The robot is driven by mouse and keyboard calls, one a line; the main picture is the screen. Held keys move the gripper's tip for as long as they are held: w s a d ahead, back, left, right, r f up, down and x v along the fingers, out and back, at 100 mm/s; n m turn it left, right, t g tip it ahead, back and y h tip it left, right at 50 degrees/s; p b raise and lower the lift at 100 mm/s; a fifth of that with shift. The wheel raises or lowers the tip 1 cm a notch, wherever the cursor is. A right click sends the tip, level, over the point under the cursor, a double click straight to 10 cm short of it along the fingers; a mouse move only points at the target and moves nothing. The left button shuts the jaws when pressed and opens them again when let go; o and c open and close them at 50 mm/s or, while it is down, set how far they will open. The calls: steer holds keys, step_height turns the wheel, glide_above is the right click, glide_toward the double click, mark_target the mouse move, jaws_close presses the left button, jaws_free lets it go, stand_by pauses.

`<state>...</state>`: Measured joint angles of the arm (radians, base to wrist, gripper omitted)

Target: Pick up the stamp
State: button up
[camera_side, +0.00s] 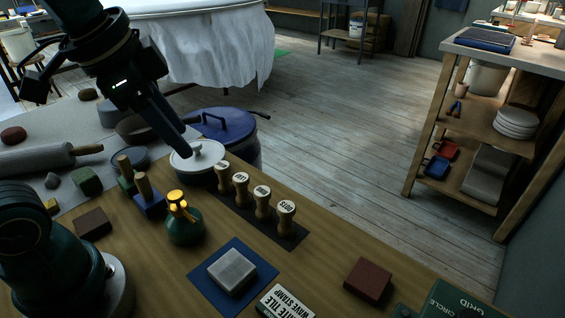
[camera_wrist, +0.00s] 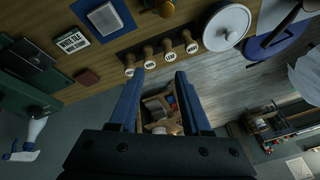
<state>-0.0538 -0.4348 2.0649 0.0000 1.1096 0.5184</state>
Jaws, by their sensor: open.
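Several wooden stamps with round pale labelled tops stand upright in a row on a dark strip on the wooden table, including the rightmost stamp (camera_side: 286,216), whose label appears to read DOTS. The row also shows in the wrist view, where the leftmost stamp (camera_wrist: 130,64) lies just beyond my left finger. The other labels are too small to read surely. My gripper (camera_wrist: 160,76) is open and empty, with two blue fingers apart. In the side view it hangs above and behind the row, over the lidded pot.
A white-lidded pot (camera_side: 197,160) stands behind the stamps, and a blue lidded bucket (camera_side: 229,128) is beyond it. A green bottle (camera_side: 184,225), a grey tile on a blue mat (camera_side: 203,295) and a brown block (camera_side: 368,280) surround the row. A shelf (camera_side: 480,130) stands right.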

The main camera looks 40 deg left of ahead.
steer(key=w+a+m+g, duration=0.2)
steer(key=w+a, duration=0.1)
steer(key=w, duration=0.3)
steer(key=g, duration=0.2)
glide_above(225, 182)
steer(key=f, duration=0.7)
steer(key=shift+w+a+f, duration=0.35)
steer(key=shift+a, duration=0.05)
steer(key=shift+g, duration=0.3)
step_height(225, 182, down, 6)
steer(key=shift+s+a+r, duration=0.1)
steer(key=shift+r, duration=0.1)
steer(key=shift+f, duration=3.4)
jaws_close()
